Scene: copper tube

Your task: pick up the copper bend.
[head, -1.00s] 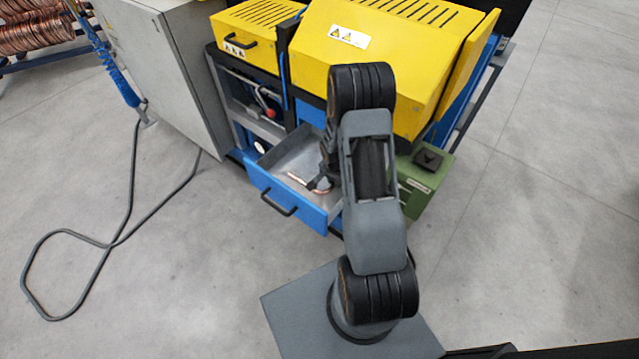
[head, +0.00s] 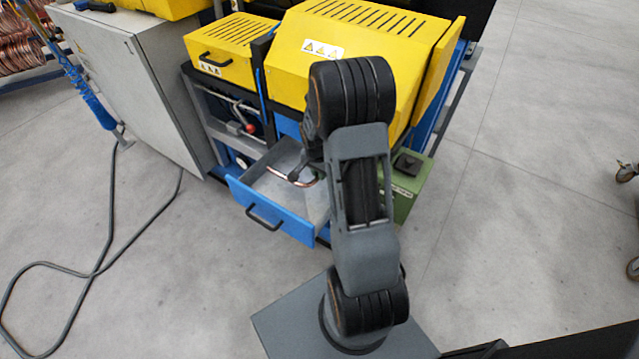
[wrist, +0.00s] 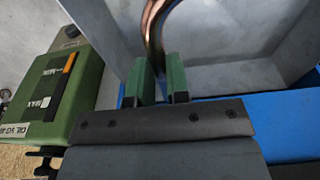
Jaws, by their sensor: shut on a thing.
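The copper bend (head: 303,182) is a thin curved copper-coloured tube, seen over the open blue drawer in the head view. In the wrist view the copper bend (wrist: 152,28) runs up and away from between the green finger pads. My gripper (wrist: 160,82) is shut on its near end. In the head view the gripper is dark and partly hidden behind my arm's wrist. The drawer (head: 283,226) has a grey inside and a black handle. The bend appears raised off the drawer floor, but its height is hard to judge.
A yellow and blue machine (head: 365,40) stands right behind the drawer. A green box (head: 408,180) is close on the drawer's right, and also beside the fingers in the wrist view (wrist: 75,95). A grey cabinet (head: 140,85) stands left. A cable (head: 85,265) lies on the floor.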

